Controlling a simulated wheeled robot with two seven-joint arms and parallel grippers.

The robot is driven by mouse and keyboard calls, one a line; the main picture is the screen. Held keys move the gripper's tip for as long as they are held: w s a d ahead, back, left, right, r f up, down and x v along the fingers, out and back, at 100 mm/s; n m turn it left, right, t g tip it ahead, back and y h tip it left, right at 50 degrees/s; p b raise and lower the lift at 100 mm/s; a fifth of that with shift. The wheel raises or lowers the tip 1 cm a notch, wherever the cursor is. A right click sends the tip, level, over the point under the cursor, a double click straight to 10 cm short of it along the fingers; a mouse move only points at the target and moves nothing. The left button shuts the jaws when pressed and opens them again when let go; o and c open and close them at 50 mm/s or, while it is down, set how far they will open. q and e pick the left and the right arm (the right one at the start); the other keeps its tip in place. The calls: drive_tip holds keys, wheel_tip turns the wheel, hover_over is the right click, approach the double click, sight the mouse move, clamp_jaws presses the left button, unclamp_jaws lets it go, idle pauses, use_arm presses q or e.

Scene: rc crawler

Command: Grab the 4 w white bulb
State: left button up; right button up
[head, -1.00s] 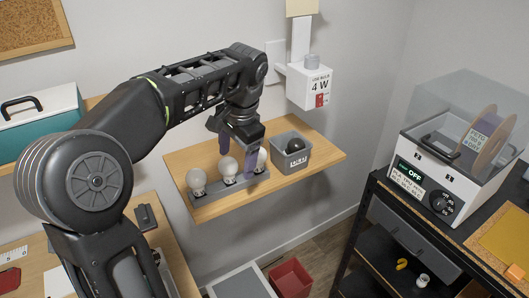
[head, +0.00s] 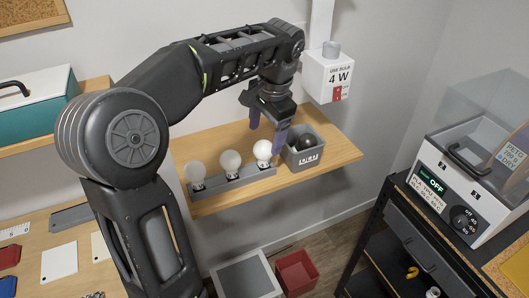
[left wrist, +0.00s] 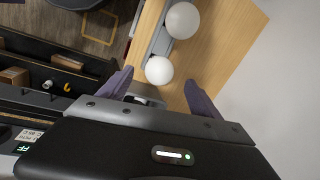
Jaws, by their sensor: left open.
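Three white bulbs stand in a row on a grey holder (head: 245,178) on the wooden wall shelf (head: 330,174): a left bulb (head: 195,171), a middle bulb (head: 230,161) and a right bulb (head: 263,150). Their wattage labels are too small to read. My left gripper (head: 266,137) is open and empty, with its fingers on either side of and above the right bulb. In the left wrist view a bulb (left wrist: 159,70) shows between the fingertips, and another bulb (left wrist: 182,20) lies beyond it. My right gripper is not in view.
A grey bin (head: 306,158) with a dark round thing in it stands close beside the right bulb. A white wall box (head: 328,76) reading "USE BULB 4 W" hangs above the shelf. A black rack with a clear-lidded machine (head: 465,188) is at right.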

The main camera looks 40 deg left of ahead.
sight(263, 144)
use_arm(q)
drive_tip(key=shift+a+f, duration=0.2)
drive_tip(key=shift+f, duration=0.6)
drive_tip(key=shift+f, duration=0.15)
drive_tip(key=shift+a+f+p, duration=0.1)
drive_tip(key=shift+f+p, duration=0.2)
drive_tip(key=shift+p, duration=0.05)
drive_tip(key=f, duration=0.2)
drive_tip(key=f+p, duration=0.1)
drive_tip(key=shift+a+f, duration=0.25)
drive_tip(key=shift+w+a+f, duration=0.1)
drive_tip(key=shift+f, duration=0.3)
drive_tip(key=shift+c, duration=0.5)
drive_tip(key=c, duration=1.3)
drive_tip(key=shift+r, duration=0.15)
